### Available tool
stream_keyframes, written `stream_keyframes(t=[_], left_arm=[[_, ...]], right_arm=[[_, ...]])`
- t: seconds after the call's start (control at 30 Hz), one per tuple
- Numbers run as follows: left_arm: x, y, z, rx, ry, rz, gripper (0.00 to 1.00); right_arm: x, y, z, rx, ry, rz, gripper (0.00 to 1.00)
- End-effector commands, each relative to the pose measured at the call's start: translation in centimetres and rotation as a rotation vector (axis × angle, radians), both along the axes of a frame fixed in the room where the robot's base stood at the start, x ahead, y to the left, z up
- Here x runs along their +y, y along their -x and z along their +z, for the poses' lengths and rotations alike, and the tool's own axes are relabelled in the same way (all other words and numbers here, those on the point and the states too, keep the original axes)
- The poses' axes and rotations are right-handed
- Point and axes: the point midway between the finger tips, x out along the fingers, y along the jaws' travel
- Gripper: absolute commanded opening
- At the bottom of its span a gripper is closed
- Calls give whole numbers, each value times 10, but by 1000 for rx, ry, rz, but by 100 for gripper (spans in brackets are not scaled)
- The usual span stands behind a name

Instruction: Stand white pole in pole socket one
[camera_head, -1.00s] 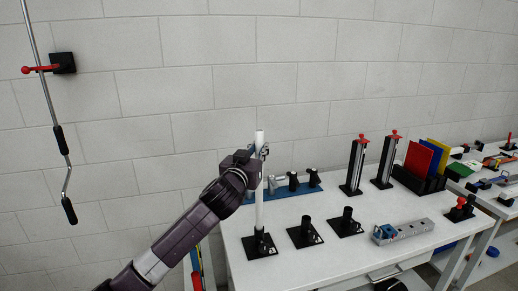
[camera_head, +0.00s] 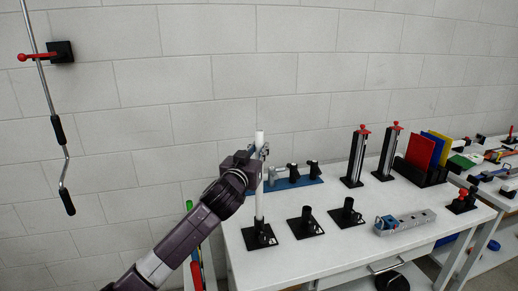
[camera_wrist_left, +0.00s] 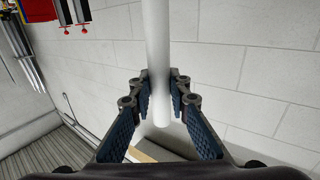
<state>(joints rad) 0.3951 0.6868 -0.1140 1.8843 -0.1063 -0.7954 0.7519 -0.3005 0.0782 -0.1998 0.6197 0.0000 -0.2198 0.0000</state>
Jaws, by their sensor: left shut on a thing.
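The white pole (camera_head: 259,205) stands about upright at the left of the white table. Its lower end is at the leftmost black pole socket (camera_head: 259,236) and looks to be inside its tube; the exact fit is too small to tell. My left gripper (camera_head: 259,152) is shut on the pole near its upper end. In the left wrist view the blue-padded fingers (camera_wrist_left: 162,98) lie on either side of the pole (camera_wrist_left: 160,40), whose free end shows between them. Two more black sockets (camera_head: 306,222) (camera_head: 347,217) stand empty to the right. My right gripper is not in view.
Behind the pole is a blue rack (camera_head: 293,183) with black and grey fittings. A grey perforated block (camera_head: 405,222), two upright slides (camera_head: 356,157) (camera_head: 387,151) and coloured boards (camera_head: 420,152) stand to the right. A crank rod (camera_head: 47,90) hangs on the wall at left.

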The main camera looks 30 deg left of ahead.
Motion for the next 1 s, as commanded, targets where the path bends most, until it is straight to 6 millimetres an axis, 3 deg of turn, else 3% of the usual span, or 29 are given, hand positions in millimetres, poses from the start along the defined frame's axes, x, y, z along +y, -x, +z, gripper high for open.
stream_keyframes(t=[0.03, 0.07, 0.23, 0.67, 1.0], left_arm=[[0, 0, -3, -1, 0, 0, 0], [0, 0, -1, -2, -1, 0, 18], [0, 0, -1, -1, 0, 0, 37], [-3, 8, -2, 0, 1, -1, 37], [-18, 64, -3, 1, 0, -1, 37]], right_arm=[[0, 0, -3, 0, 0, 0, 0], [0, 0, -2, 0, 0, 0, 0], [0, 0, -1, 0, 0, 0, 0], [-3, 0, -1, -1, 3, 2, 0], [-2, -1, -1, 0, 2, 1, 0]])
